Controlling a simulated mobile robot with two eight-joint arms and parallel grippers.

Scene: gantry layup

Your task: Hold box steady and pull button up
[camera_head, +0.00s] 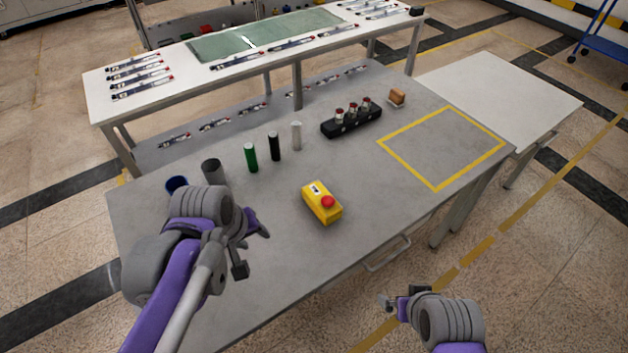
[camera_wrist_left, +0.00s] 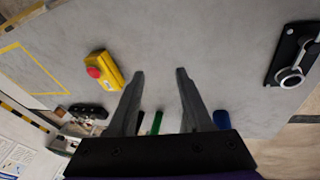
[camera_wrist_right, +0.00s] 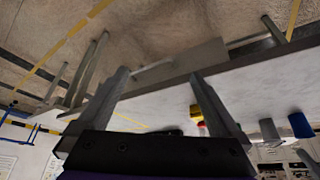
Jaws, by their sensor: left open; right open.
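A yellow box (camera_head: 318,207) with a red button (camera_head: 327,202) on top lies on the grey table, near its middle front. In the left wrist view the yellow box (camera_wrist_left: 106,71) and its red button (camera_wrist_left: 94,72) sit left of the fingers. My left gripper (camera_head: 253,253) is open and empty above the table, left of the box and apart from it. My right gripper (camera_head: 395,298) is open and empty off the table's front edge, lower right of the box. In the right wrist view the box (camera_wrist_right: 196,113) is partly hidden behind a finger.
Green (camera_head: 251,158), black (camera_head: 274,146) and white (camera_head: 296,136) cylinders stand behind the box, with a grey cup (camera_head: 212,171) and blue cup (camera_head: 177,184) to the left. A black rack (camera_head: 351,121) stands farther back. The yellow-outlined area (camera_head: 440,145) at right is clear. A handle (camera_head: 388,254) juts from the front edge.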

